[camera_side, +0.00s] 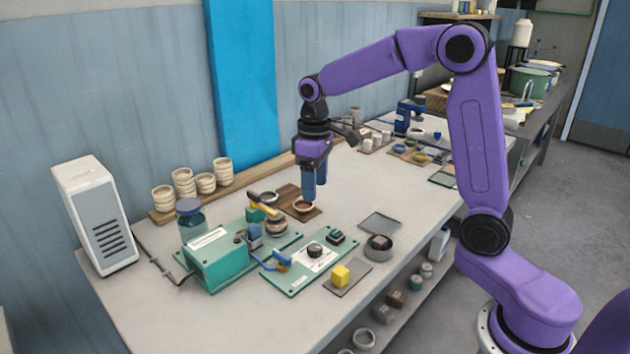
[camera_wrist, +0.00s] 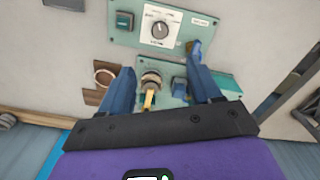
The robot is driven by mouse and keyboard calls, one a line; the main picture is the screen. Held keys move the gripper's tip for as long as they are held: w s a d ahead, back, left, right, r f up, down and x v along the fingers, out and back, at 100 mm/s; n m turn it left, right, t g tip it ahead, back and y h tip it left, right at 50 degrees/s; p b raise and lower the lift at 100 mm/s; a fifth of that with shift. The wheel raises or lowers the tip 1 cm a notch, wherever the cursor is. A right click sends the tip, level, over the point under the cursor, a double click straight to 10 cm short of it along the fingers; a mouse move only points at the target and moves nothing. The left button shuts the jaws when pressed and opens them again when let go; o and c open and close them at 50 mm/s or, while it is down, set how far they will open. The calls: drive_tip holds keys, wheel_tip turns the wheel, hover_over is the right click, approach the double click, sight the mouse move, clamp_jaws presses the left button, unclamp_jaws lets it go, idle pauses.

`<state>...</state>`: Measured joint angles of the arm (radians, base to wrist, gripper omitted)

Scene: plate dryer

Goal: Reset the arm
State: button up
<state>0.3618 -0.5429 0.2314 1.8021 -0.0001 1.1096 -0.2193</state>
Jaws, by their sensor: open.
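My gripper (camera_side: 314,190) hangs pointing down over the bench in the side view. Its blue fingers look close together from this angle, and the tips are just above or beside a small wooden board (camera_side: 288,193) with a ring-shaped dish (camera_side: 303,205) on it. In the wrist view the two fingers of my gripper (camera_wrist: 160,64) stand well apart with nothing held between them. The ring-shaped dish (camera_wrist: 105,76) lies outside the left finger there. The green dryer unit (camera_side: 215,262), with a yellow-handled lever (camera_side: 263,207) and round metal part (camera_side: 277,227), is left of my gripper.
A green control panel (camera_side: 300,277) with a knob (camera_side: 315,250) lies in front. A white vented box (camera_side: 95,215) and stacked cups (camera_side: 184,183) stand along the wall.

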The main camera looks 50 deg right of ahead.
drive_tip(key=s+a+f+n, duration=0.1)
drive_tip(key=s+n, duration=0.3)
drive_tip(key=s, duration=1.1)
drive_tip(key=s+a+f+n, duration=0.2)
drive_tip(key=s+n, duration=0.2)
drive_tip(key=s, duration=1.1)
drive_tip(key=shift+a, duration=0.4)
